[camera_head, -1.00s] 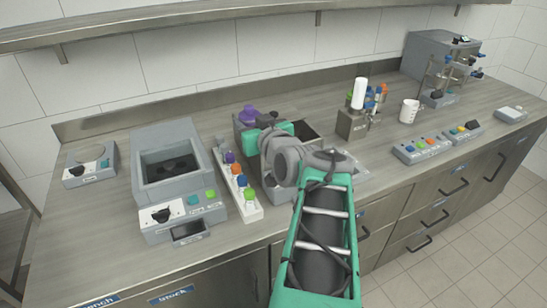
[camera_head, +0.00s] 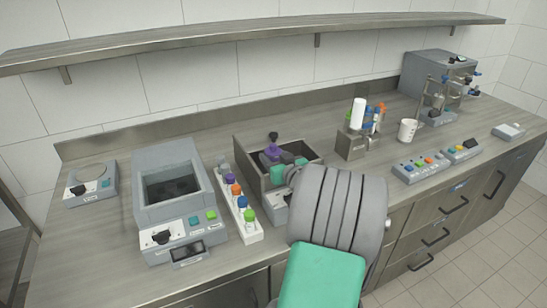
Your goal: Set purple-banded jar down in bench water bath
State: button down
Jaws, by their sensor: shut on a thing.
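The purple-banded jar (camera_head: 269,154) shows as a small purple patch at my gripper (camera_head: 275,160), which is shut on it. They are at the opening of the middle open-topped grey-brown bath (camera_head: 250,181), towards its left side. My forearm and wrist hide most of the jar and the bath's front right. I cannot tell whether the jar touches the bath's floor. Another open-topped grey unit (camera_head: 143,192) with a dark well and a front panel stands further left. The labels are too small to tell which one is the bench water bath.
A white rack (camera_head: 254,237) of coloured-capped bottles stands between the two open-topped units. A tube holder (camera_head: 350,146), a white mug (camera_head: 407,130) and button panels (camera_head: 420,171) stand to the right. A small round-topped device (camera_head: 91,181) is far left. A shelf (camera_head: 220,42) runs above.

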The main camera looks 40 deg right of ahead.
jog(key=shift+f+b, duration=0.35)
jog(key=shift+b, duration=0.15)
jog(key=shift+f, duration=0.15)
